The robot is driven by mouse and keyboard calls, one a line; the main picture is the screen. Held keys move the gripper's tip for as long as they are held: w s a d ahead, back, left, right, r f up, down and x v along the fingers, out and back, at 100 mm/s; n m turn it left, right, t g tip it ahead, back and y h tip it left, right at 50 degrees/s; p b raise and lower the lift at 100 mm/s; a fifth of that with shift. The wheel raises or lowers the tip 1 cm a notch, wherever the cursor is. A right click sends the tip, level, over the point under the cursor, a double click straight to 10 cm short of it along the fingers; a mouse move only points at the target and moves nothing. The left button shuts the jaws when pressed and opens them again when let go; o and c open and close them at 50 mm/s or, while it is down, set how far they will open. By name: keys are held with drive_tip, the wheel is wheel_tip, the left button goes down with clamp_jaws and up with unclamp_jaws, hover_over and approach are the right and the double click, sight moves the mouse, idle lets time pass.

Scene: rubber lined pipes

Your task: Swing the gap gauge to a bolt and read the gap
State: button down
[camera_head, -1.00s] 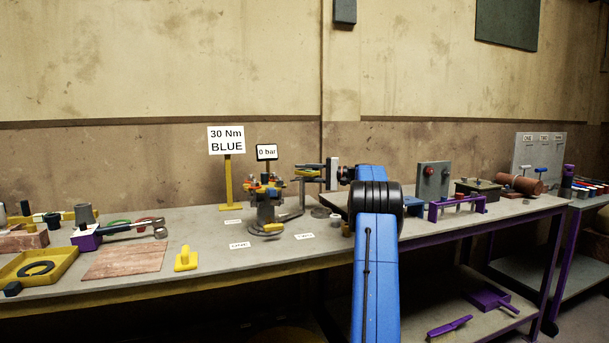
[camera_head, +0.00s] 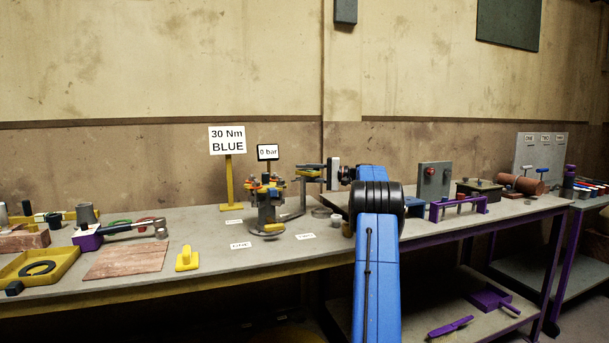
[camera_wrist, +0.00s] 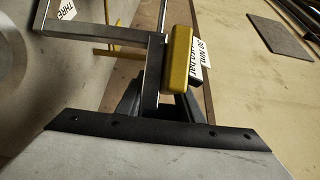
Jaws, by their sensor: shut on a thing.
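The pipe joint (camera_head: 268,212) stands on the bench with colored parts around its flange. The gap gauge appears to be the grey bar frame with a yellow block (camera_wrist: 177,58) in the wrist view. My gripper (camera_head: 318,173) is level beside the flange, to its right. In the wrist view its dark fingers (camera_wrist: 155,100) are shut around the grey bar (camera_wrist: 151,85), just below the yellow block. In the head view the gauge is small, and I cannot tell which bolt it is near or whether it touches one.
A sign reading "30 Nm BLUE" (camera_head: 227,141) and a "0 bar" display (camera_head: 268,152) stand behind the joint. White labels lie around its base. A yellow tray (camera_head: 62,268) and brown mat (camera_head: 128,262) are left. A purple rack (camera_head: 460,205) is right.

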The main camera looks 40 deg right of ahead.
drive_tip(key=shift+w+a+f, duration=0.15)
drive_tip(key=shift+a+f, duration=0.1)
drive_tip(key=shift+a, duration=0.1)
drive_tip(key=c, duration=1.2)
unclamp_jaws()
drive_tip(key=shift+w+a, duration=0.1)
drive_tip(key=shift+a, duration=0.15)
drive_tip(key=shift+s+d+r, duration=0.15)
drive_tip(key=shift+s+d, duration=0.15)
drive_tip(key=shift+d, duration=0.15)
drive_tip(key=v, duration=1.6)
drive_tip(key=shift+s+d, duration=0.2)
drive_tip(key=shift+s, duration=0.1)
